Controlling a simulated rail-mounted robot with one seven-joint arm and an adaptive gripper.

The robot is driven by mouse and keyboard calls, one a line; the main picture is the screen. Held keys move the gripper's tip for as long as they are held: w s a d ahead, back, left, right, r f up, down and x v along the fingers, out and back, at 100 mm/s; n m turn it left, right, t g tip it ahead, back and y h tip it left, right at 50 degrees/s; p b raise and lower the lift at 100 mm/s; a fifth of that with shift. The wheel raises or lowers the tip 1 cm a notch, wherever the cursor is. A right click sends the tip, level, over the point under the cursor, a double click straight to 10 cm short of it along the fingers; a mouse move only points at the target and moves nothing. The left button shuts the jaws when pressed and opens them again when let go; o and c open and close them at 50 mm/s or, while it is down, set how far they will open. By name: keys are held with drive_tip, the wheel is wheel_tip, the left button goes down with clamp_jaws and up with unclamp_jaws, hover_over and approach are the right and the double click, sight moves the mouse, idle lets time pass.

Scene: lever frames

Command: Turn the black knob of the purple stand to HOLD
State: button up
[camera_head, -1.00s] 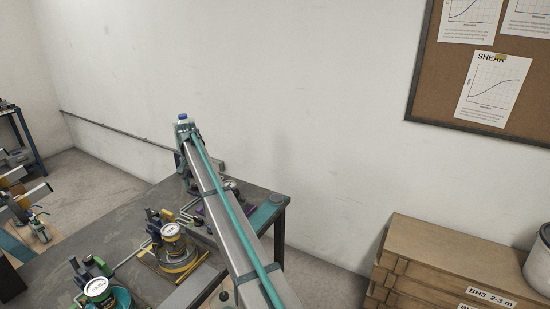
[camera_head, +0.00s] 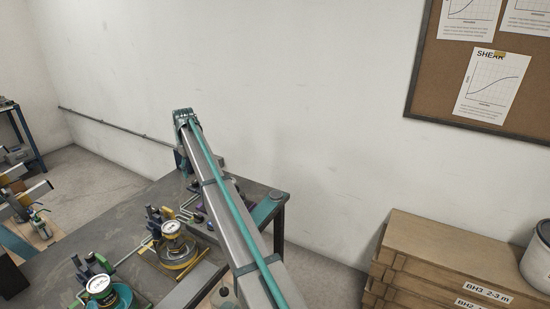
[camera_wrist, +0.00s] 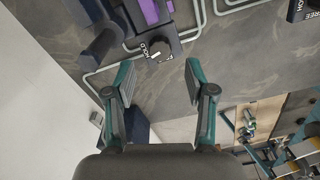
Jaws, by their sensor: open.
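In the wrist view the purple stand (camera_wrist: 150,11) shows at the top, cut off by the picture edge. A dark block at its near end carries the black knob (camera_wrist: 160,51), with pale lettering beside it that I cannot fully read. My gripper (camera_wrist: 160,68) is open and empty, its two teal fingers apart on either side below the knob; the knob lies beyond the fingertips, not between them. In the head view a small purple part (camera_head: 196,187) shows beside my arm, which hides most of that stand.
The yellow stand (camera_head: 178,252) and the teal stand (camera_head: 104,292) with round dials stand on the dark table (camera_head: 120,218). Pale bent tubing (camera_wrist: 198,35) runs around the purple stand. A white wall rises behind the table. Wooden boxes (camera_head: 440,258) stand at the right.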

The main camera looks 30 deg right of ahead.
sight(194, 181)
wheel_tip(194, 181, up, 6)
drive_tip(key=b, duration=0.2)
drive_tip(key=s+d+f+m+t, duration=0.1)
drive_tip(key=s+d, duration=0.1)
drive_tip(key=d, duration=0.9)
drive_tip(key=s+d+f+m+t, duration=0.1)
drive_tip(key=s+d+m, duration=0.1)
drive_tip(key=d, duration=0.9)
drive_tip(key=s+d+f+m+t+b, duration=0.1)
drive_tip(key=s+d, duration=0.3)
drive_tip(key=d, duration=0.7)
drive_tip(key=shift+f+m+t+h, duration=0.3)
drive_tip(key=shift+f+m+t, duration=0.15)
drive_tip(key=shift+m, duration=0.25)
drive_tip(key=shift+f, duration=0.15)
